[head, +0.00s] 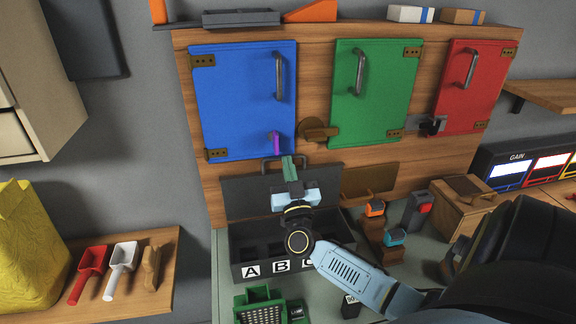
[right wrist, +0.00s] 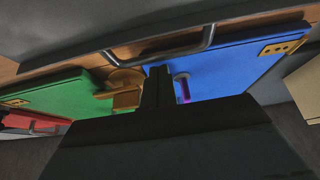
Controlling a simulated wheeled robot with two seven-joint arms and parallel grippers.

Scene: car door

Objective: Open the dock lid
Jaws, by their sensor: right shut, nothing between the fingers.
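The dock (head: 243,252) is a dark grey box with compartments, labelled A, B and a partly hidden letter on its front. Its lid (head: 243,196) stands raised, roughly upright, along the back edge, so the inside shows. A grey bar handle (head: 268,163) is at the lid's top edge; a grey bar handle also shows in the right wrist view (right wrist: 207,38). My right gripper (head: 291,166) is shut and empty in front of the lid near the handle, hiding part of both; whether it touches them I cannot tell. Its fingers show in the right wrist view (right wrist: 158,75). My left gripper is out of view.
Behind the dock, a wooden panel carries blue (head: 240,100), green (head: 372,90) and red (head: 472,85) doors. A wooden box (head: 466,205) stands right, a green crate (head: 260,308) in front. Scoops lie on the left shelf.

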